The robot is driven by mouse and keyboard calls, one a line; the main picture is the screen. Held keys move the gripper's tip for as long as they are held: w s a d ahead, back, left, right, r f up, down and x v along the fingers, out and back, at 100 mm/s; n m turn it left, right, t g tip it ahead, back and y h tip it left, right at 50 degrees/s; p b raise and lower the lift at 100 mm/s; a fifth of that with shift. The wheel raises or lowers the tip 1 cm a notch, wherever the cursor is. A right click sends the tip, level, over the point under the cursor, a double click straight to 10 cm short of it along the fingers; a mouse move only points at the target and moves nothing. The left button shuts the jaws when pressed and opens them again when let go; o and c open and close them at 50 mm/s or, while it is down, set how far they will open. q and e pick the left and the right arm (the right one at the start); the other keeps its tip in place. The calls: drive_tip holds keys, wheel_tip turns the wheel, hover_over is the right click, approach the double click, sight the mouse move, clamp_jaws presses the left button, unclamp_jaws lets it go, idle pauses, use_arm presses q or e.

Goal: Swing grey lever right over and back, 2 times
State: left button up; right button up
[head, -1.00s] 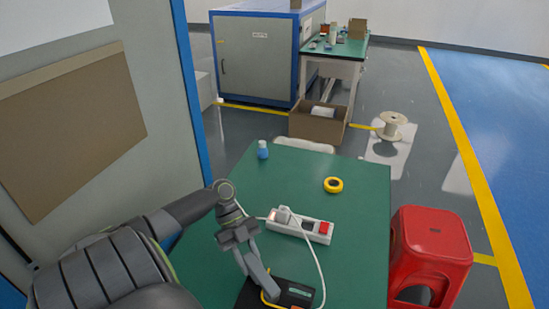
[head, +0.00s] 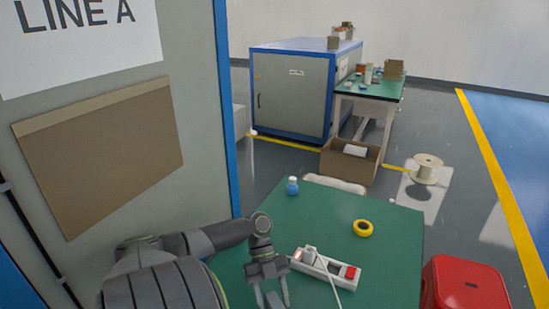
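No grey lever shows clearly in the head view; the dark device on the near part of the table is below the picture's lower edge. My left gripper (head: 272,297) points down over the near left part of the green table (head: 330,212). Its two fingers stand apart, and their ends run close to the lower edge. Something grey shows between them, too small to name. My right gripper is not in view.
A white power strip (head: 343,273) with a plug and white cable lies right of my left gripper. Yellow tape (head: 362,228) and a blue bottle (head: 292,186) stand farther back. A red stool (head: 466,285) is at the right, a grey cabinet panel (head: 190,60) at the left.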

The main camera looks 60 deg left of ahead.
use_arm(q)
drive_tip(key=shift+w, duration=0.1)
drive_tip(key=shift+w+a+r+p, duration=0.1)
drive_tip(key=shift+a+r+p, duration=0.2)
drive_tip(key=shift+r, duration=0.15)
drive_tip(key=p+v, duration=0.3)
drive_tip(key=v, duration=1.3)
drive_tip(key=shift+a, duration=0.15)
drive_tip(key=shift+c, duration=0.2)
